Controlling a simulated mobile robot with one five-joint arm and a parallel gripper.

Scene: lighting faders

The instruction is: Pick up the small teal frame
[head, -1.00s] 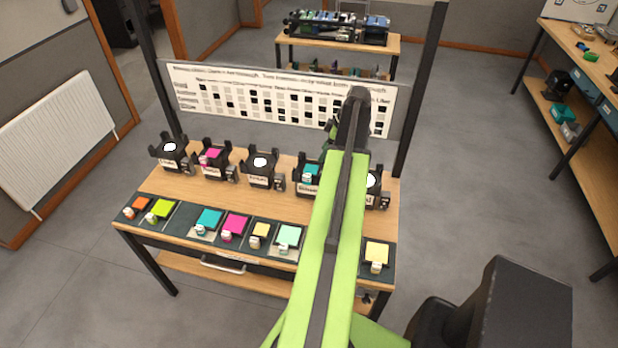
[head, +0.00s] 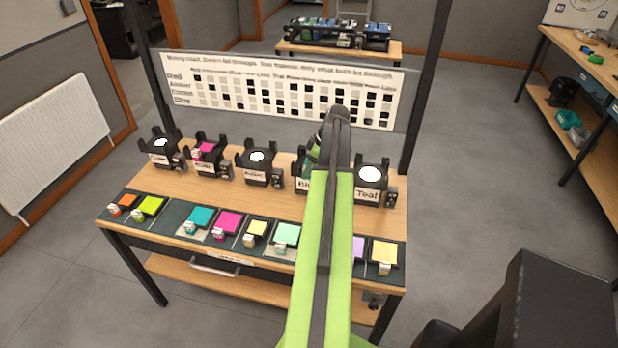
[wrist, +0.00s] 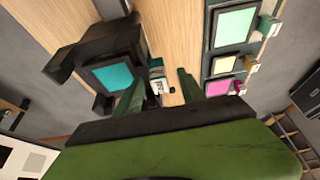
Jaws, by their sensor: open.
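In the wrist view a teal frame (wrist: 108,77) sits in a black holder (wrist: 70,58), with a small white tag block (wrist: 156,74) beside it. In the head view my arm hides this frame and most of its holder (head: 301,184). My gripper (wrist: 158,90) is open, with its two green fingers apart. One finger overlaps the frame's near edge in the picture, and the tag block shows between the fingers. I cannot tell whether they touch. Another teal frame (head: 200,216) lies in the front row on the dark mat.
Other black holders stand along the table (head: 180,192), including one labelled Teal (head: 369,187) just right of my arm. Coloured frames such as magenta (head: 228,223) and mint (head: 287,233) line the front mat. A chart board (head: 260,92) stands behind, between dark posts.

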